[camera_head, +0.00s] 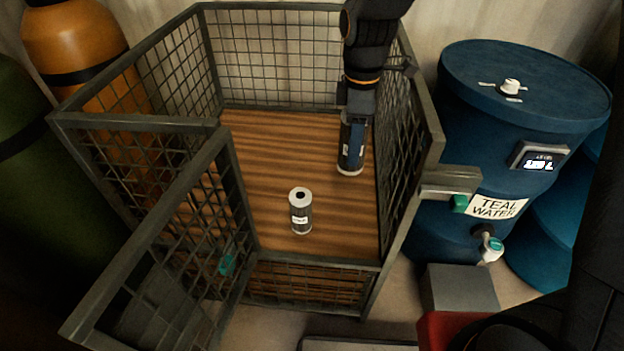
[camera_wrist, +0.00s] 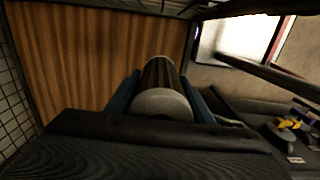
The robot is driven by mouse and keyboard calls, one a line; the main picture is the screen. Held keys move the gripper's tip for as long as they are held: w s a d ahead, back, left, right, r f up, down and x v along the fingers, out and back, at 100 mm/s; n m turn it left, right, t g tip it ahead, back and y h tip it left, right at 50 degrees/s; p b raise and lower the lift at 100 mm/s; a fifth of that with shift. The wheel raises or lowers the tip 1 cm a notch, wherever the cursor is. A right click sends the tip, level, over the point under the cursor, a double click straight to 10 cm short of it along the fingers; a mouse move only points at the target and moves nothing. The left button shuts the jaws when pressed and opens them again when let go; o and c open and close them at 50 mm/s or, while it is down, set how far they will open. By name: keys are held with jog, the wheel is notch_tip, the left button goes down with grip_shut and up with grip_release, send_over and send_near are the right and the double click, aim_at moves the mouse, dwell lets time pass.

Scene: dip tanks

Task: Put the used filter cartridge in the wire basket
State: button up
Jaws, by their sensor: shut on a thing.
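The wire basket (camera_head: 412,165) is a tall grey mesh cage with a wooden floor; its front panel (camera_head: 150,265) is swung open to the left. My gripper (camera_head: 352,138) is inside it at the right, pointing down, shut on a dark cartridge (camera_head: 350,158) with a pale lower end. The wrist view shows this cartridge (camera_wrist: 161,103) between two blue fingers. It is upright; whether it touches the floor is unclear. A second, grey cartridge (camera_head: 300,218) with a white top and dark hole stands on the basket floor, left and nearer. I cannot tell from markings which is used.
A blue drum (camera_head: 470,130) labelled teal water, with a tap (camera_head: 491,246), stands right of the basket. Orange (camera_head: 75,45) and green (camera_head: 35,190) cylinders stand left. A grey box (camera_head: 458,290) is at the front right. The basket's left floor area is clear.

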notch_tip(320, 180, down, 27)
jog(key=shift+a+r, duration=0.1)
jog(key=shift+r, duration=0.05)
dwell(0.4)
jog(key=o, duration=1.2)
jog(key=shift+s, duration=0.1)
jog(key=shift+c, duration=0.2)
jog(key=shift+o, duration=0.6)
notch_tip(320, 180, up, 12)
